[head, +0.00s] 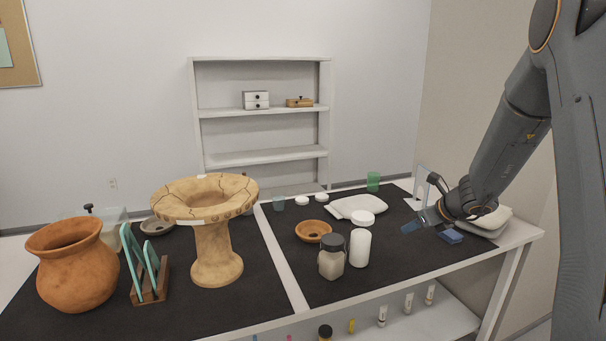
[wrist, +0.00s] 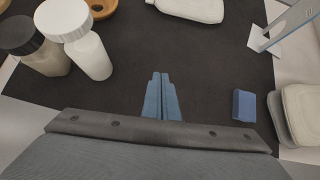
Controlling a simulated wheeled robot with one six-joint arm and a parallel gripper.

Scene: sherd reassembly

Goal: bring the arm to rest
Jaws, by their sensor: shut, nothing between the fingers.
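My gripper (head: 411,227) is at the right end of the table, above the dark mat. In the wrist view my gripper (wrist: 161,77) shows its two blue fingers pressed together with nothing between them. The fingertips point over a bare patch of mat. A small blue block (wrist: 244,105) lies on the mat to the right of the fingers, apart from them; it also shows in the head view (head: 450,237) just below the wrist.
A jar with a dark lid (head: 332,256) and a white bottle (head: 360,247) stand left of my gripper. A folded pale stack (wrist: 301,112) lies right. A restored pedestal bowl (head: 214,230) and a clay pot (head: 77,265) stand farther left. A shelf (head: 262,157) stands behind.

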